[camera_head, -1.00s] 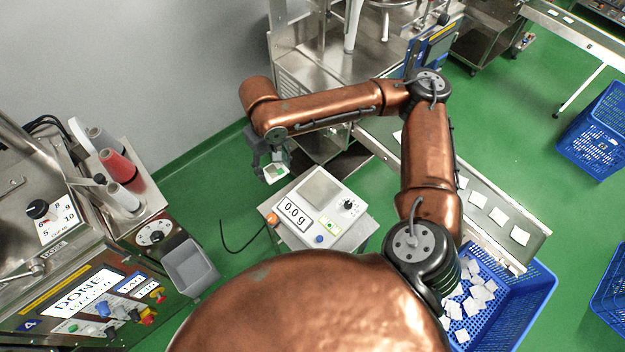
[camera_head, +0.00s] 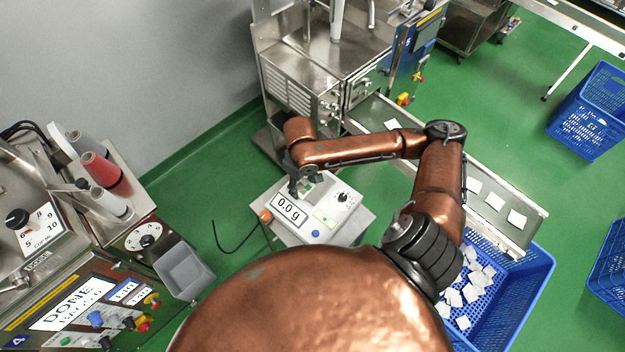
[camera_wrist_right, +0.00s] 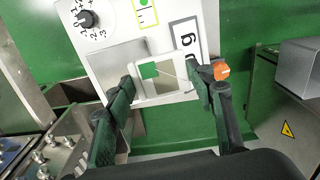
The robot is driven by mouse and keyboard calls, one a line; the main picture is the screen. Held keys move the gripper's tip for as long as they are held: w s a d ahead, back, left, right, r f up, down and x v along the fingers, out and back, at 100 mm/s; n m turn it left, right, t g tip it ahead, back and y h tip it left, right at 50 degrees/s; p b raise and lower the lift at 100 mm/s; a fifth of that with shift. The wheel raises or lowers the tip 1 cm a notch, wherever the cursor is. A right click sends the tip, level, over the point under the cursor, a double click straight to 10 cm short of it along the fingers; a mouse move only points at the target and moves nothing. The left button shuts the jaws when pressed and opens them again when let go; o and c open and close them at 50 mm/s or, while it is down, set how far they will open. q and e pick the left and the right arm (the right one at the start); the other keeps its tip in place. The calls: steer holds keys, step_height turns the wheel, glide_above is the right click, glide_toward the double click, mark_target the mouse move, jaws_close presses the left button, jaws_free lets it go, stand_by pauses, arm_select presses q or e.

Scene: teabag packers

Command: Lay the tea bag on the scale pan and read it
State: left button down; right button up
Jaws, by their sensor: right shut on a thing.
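The scale (camera_head: 335,222) stands on a small stand near the middle of the head view, and its display (camera_head: 289,209) reads 0.0 g. My right gripper (camera_head: 299,188) is over the pan side of the scale. In the right wrist view its fingers (camera_wrist_right: 162,80) are shut on the tea bag (camera_wrist_right: 165,88), a white-edged square with a darker middle and a green tag. The metal scale pan (camera_wrist_right: 113,66) shows partly beside and behind the bag. I cannot tell whether the bag touches the pan. My left gripper is not in view.
An orange knob (camera_head: 265,216) sits at the scale's left corner. A grey bin (camera_head: 185,275) and a packing machine stand left. A conveyor (camera_head: 500,208) with tea bags runs right, above a blue crate (camera_head: 541,268) holding several bags. Green floor is open between.

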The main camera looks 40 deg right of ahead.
steer(key=w+d+f, duration=0.1)
steer(key=d+f, duration=0.1)
steer(key=w+d+f+b, duration=0.1)
steer(key=d+f, duration=0.1)
steer(key=w+d+f, duration=0.1)
steer(key=d+f, duration=0.1)
steer(key=shift+w+d, duration=0.2)
steer(key=shift+w, duration=0.05)
steer(key=shift+w+d+f, duration=0.1)
steer(key=shift+d+f, duration=0.1)
steer(key=shift+f, duration=0.1)
steer(key=shift+w+d+f, duration=0.15)
steer(key=shift+d+f, duration=0.1)
steer(key=shift+f, duration=0.05)
steer(key=f, duration=0.1)
steer(key=f+b, duration=0.1)
steer(key=f, duration=0.1)
steer(key=shift+w+d+f, duration=0.15)
steer(key=shift+d+f, duration=0.05)
steer(key=shift+f, duration=0.05)
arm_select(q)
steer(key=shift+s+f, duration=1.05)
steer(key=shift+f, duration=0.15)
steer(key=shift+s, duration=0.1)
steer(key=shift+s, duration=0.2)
arm_select(e)
steer(key=o, duration=0.6)
